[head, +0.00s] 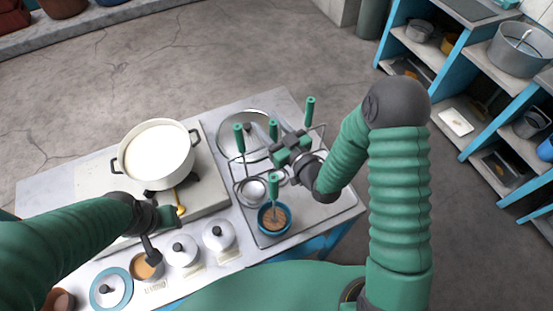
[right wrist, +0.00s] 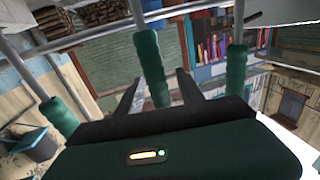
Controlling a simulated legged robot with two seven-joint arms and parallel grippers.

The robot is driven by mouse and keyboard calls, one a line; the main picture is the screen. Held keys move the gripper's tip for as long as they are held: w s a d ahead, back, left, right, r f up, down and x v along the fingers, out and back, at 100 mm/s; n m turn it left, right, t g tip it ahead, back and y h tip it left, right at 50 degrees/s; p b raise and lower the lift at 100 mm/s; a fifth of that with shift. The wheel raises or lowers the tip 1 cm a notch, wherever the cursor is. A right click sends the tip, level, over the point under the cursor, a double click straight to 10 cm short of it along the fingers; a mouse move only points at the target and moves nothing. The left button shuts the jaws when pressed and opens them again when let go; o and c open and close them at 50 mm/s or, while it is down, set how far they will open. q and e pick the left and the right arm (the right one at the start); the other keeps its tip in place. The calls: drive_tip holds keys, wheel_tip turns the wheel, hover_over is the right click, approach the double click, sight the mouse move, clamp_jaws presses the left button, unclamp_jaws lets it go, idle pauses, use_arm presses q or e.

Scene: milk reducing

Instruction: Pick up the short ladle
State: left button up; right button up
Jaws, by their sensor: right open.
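Several utensils with green handles stand near the rack on the steel tray. One handle (head: 238,132) is at the left, one (head: 310,106) at the back right, and one (head: 273,184) rises from a blue bowl in front. I cannot tell which is the short ladle. My right gripper (head: 288,149) is among the handles. In the right wrist view its open fingers (right wrist: 160,95) have a middle green handle (right wrist: 150,62) between them, not clamped. Other green handles stand at the left (right wrist: 60,118) and right (right wrist: 236,68). My left gripper (head: 160,226) is over the counter's front; its jaws are unclear.
A white pot of milk (head: 158,152) stands on the stove at left. Lidded white pots (head: 181,249) line the front edge. The blue bowl (head: 286,212) with brown contents sits on the tray (head: 335,205). Metal rack bars (right wrist: 95,42) run close to my right gripper.

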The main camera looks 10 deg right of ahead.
drive_tip(key=shift+w+a, duration=0.25)
drive_tip(key=shift+s+d, duration=0.1)
drive_tip(key=shift+d, duration=0.05)
clamp_jaws()
